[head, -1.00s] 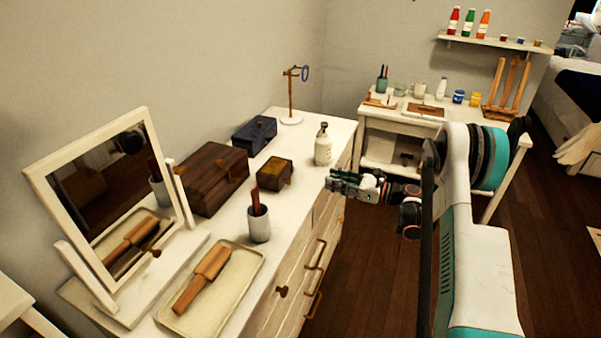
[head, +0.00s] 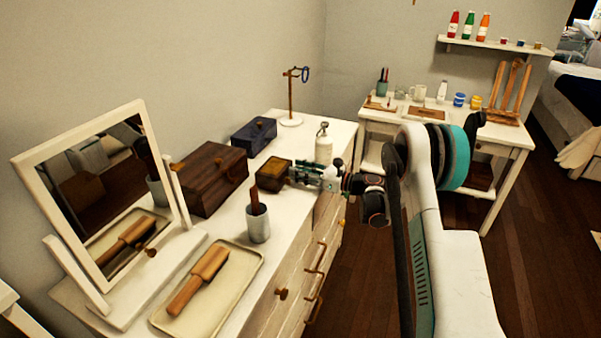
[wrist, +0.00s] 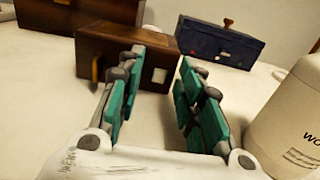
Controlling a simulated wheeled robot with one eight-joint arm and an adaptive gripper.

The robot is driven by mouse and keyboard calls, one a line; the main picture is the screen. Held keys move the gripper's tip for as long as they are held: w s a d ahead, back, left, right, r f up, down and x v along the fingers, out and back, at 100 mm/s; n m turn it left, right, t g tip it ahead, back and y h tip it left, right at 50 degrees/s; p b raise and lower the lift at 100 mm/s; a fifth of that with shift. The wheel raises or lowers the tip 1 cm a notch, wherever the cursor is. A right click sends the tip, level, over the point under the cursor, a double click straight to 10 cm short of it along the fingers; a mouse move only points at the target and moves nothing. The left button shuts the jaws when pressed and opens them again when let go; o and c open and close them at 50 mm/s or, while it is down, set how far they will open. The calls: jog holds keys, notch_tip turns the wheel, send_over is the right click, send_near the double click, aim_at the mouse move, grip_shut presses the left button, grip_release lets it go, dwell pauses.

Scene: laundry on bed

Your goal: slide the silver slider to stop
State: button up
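A small brown wooden box (head: 274,172) stands on the white dresser; it is also ahead of my gripper in the wrist view (wrist: 108,61). A small pale, silvery square piece (wrist: 159,75) shows on its near face, and it could be the silver slider, but I cannot tell for sure. My gripper (wrist: 163,60) is open and empty, with its green-padded fingers apart and pointing at that face. In the head view my gripper (head: 302,173) is at the right side of the box, with a small gap or contact that I cannot tell.
A white pump bottle (head: 324,148) stands close to the right of my gripper, also in the wrist view (wrist: 292,122). A blue box (head: 253,136) and a larger brown box (head: 211,178) stand behind. A cup (head: 258,224), tray (head: 238,290) and mirror (head: 97,200) are nearer.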

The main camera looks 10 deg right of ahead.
grip_shut()
jog(key=shift+s+a, duration=0.6)
jog(key=shift+s, duration=0.15)
grip_release()
jog(key=shift+d, duration=0.1)
jog(key=v, duration=1.2)
